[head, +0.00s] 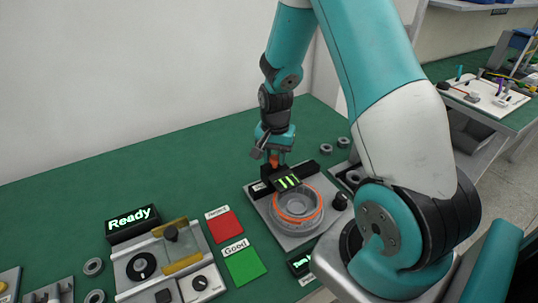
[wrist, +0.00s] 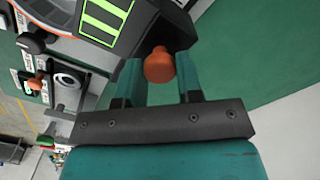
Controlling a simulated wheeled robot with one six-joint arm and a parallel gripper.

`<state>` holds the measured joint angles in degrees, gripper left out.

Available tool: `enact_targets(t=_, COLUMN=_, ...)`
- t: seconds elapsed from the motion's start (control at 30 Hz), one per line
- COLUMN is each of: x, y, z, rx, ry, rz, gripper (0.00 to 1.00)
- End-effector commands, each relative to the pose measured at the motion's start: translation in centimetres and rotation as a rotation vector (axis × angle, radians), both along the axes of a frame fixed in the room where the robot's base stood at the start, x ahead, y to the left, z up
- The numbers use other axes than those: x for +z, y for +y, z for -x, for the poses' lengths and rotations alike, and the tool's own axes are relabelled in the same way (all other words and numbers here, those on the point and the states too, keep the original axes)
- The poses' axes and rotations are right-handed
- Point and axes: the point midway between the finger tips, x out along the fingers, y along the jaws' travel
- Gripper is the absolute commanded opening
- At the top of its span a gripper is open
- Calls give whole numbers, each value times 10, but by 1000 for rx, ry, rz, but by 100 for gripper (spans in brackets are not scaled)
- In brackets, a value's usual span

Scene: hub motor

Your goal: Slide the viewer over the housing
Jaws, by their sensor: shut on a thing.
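The viewer (head: 287,182) is a dark plate with bright green bars; it also shows at the top of the wrist view (wrist: 106,18). In the head view it overlaps the back edge of the round grey housing (head: 297,215), which has an orange ring and stands on a grey fixture. An orange knob (wrist: 159,66) sits beside the viewer. My gripper (wrist: 159,80) is shut on this knob, one teal finger on each side. In the head view my gripper (head: 273,158) is at the back of the fixture, and the fingertips are small and partly hidden.
A black dial (head: 340,201) stands at the fixture's right. Red (head: 223,226) and green (head: 244,266) pads lie to the left, beside a station with a lit "Ready" sign (head: 132,221). Small grey rings lie on the green table. My arm hides part of the right side.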

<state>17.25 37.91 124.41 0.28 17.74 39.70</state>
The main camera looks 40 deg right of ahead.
Motion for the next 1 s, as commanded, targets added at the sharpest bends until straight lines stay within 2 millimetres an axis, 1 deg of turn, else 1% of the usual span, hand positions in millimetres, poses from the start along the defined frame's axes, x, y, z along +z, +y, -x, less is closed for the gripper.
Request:
enact_targets(t=0.23, x=1, y=4, z=-3, rx=7, ry=-9, rz=-7, gripper=0)
enact_targets(t=0.27, x=1, y=5, z=-3, rx=7, ry=-9, rz=-8, gripper=35)
enact_targets(t=0.3, x=1, y=5, z=-3, rx=8, ry=-9, rz=-8, gripper=45)
enact_targets(t=0.37, x=1, y=5, z=-3, rx=7, ry=-8, rz=-8, gripper=58)
enact_targets(t=0.63, x=1, y=2, z=-1, rx=4, ry=-5, rz=-5, gripper=59)
enact_targets(t=0.73, x=5, y=2, z=-2, rx=4, ry=-5, rz=-5, gripper=59)
enact_targets(t=0.87, x=23, y=2, z=-2, rx=4, ry=-9, rz=-3, gripper=59)
enact_targets(t=0.97, x=46, y=2, z=-3, rx=4, ry=-11, rz=-3, gripper=59)
enact_targets(t=1.0, x=57, y=2, z=-3, rx=5, ry=-11, rz=-3, gripper=59)
